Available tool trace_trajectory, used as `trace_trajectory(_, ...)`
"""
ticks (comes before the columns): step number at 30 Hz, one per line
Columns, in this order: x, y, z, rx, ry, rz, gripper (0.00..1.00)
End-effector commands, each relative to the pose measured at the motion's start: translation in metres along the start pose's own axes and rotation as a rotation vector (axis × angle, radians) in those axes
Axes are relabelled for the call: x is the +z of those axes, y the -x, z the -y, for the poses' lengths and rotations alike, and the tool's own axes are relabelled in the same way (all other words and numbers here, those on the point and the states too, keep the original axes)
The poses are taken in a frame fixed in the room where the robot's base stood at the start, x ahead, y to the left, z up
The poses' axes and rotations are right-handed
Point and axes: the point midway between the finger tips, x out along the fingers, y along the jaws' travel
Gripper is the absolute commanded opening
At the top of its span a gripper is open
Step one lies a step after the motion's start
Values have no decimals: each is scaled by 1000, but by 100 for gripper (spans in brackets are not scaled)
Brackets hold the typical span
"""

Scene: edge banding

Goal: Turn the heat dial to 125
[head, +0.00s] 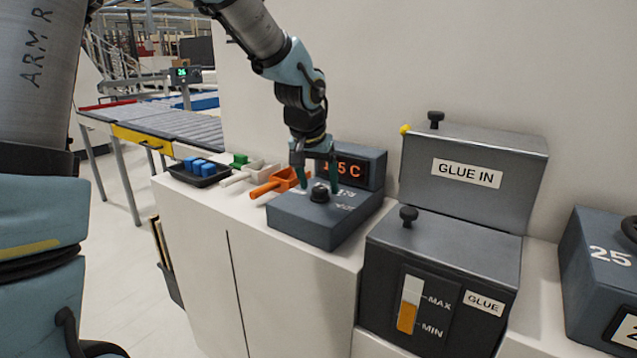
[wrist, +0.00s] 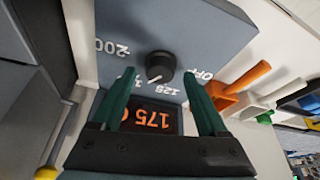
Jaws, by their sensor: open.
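The heat dial (head: 320,193) is a black round knob on top of a dark blue-grey control box (head: 305,232). My gripper (head: 319,184) is open above it, pointing down, with one green finger on each side. In the wrist view the dial (wrist: 160,64) lies between and just beyond the fingertips, with no clear contact. Its white mark points toward the lower left, between the 125 label (wrist: 167,90) and a partly hidden label. The 200 label (wrist: 112,47) and OFF label (wrist: 201,73) also show. The orange display (wrist: 151,117) appears to read 175 C.
An orange scoop-like tool (head: 275,184), a white one and a black tray (head: 198,172) with blue blocks lie left of the box. A GLUE IN box (head: 470,195) and a glue tank (head: 440,270) stand close on its right. The wall is behind.

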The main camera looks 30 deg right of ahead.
Motion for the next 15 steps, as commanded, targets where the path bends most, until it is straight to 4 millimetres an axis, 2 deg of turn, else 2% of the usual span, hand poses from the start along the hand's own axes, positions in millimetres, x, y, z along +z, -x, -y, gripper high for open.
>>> trace_trajectory(4, 0, -9, 0, 0, -1, 0, 76)
trace_trajectory(12, 0, -10, 0, 0, 0, -1, 76)
trace_trajectory(15, 0, -10, 0, 0, 0, 0, 66)
